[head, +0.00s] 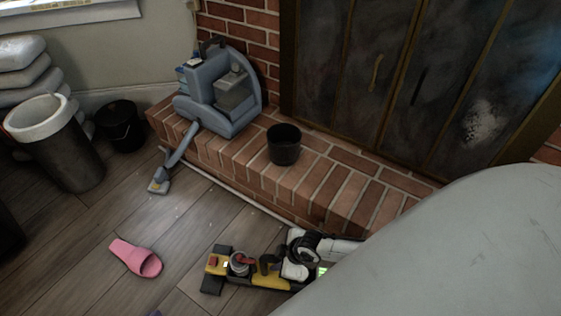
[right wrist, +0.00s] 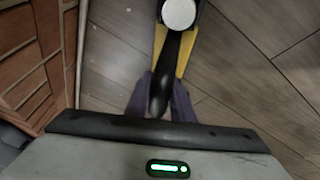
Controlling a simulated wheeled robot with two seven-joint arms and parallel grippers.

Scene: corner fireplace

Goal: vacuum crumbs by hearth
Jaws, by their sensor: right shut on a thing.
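A yellow and black handheld vacuum (head: 216,262) is low over or on the wooden floor, in front of the brick hearth (head: 318,186); I cannot tell if it touches the floor. My right gripper (head: 270,264) is shut on its black handle. In the right wrist view, the handle (right wrist: 172,62) runs between the fingers of the gripper (right wrist: 160,92), with yellow body on both sides. Tiny pale specks, perhaps crumbs (head: 179,211), show faintly on the floor left of the vacuum.
A blue-grey vacuum cleaner (head: 205,100) stands on the hearth, its nozzle (head: 159,186) on the floor. A black pot (head: 284,150) is on the hearth. A pink slipper (head: 137,258) lies on the floor. A bin (head: 65,160) and black bucket (head: 122,128) stand left.

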